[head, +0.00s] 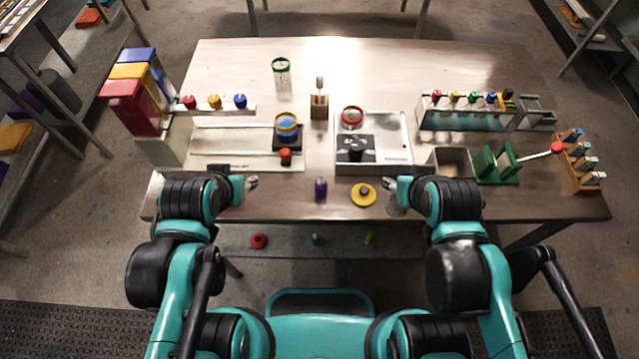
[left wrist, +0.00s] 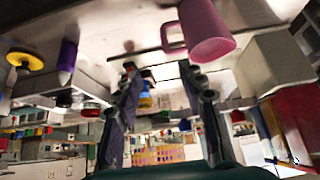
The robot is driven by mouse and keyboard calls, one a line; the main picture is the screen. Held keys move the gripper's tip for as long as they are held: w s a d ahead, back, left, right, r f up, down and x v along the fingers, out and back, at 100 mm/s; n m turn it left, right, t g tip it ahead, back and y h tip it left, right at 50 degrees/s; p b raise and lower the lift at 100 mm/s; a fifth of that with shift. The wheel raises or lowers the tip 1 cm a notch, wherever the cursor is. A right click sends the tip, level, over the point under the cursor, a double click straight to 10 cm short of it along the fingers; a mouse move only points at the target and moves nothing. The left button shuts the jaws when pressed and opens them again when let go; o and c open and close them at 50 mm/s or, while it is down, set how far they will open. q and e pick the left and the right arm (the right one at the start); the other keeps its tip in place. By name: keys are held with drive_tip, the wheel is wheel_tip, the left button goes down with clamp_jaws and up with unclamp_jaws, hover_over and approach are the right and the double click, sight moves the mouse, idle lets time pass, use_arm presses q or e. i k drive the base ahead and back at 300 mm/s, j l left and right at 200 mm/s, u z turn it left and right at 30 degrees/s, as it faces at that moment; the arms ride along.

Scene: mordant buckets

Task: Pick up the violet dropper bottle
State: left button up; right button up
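The violet dropper bottle (head: 320,189) stands upright near the table's front edge, midway between my two grippers. It also shows in the left wrist view (left wrist: 68,58), off to the left and outside the fingers. My left gripper (head: 251,183) is to the left of the bottle and apart from it. In the left wrist view its fingers (left wrist: 160,72) are spread with nothing held between them. My right gripper (head: 391,183) is to the right of the bottle, beyond a yellow disc; its finger opening is too small to make out.
The yellow disc (head: 363,194) with a dark knob lies right of the bottle. A pink mug (left wrist: 208,30) shows near my left gripper. Behind are a white tray (head: 398,130) and a small orange-red item (head: 285,156). The table between left gripper and bottle looks clear.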

sight(321, 185)
drive_tip(key=k+j+z, duration=0.6)
drive_tip(key=k+j, duration=0.15)
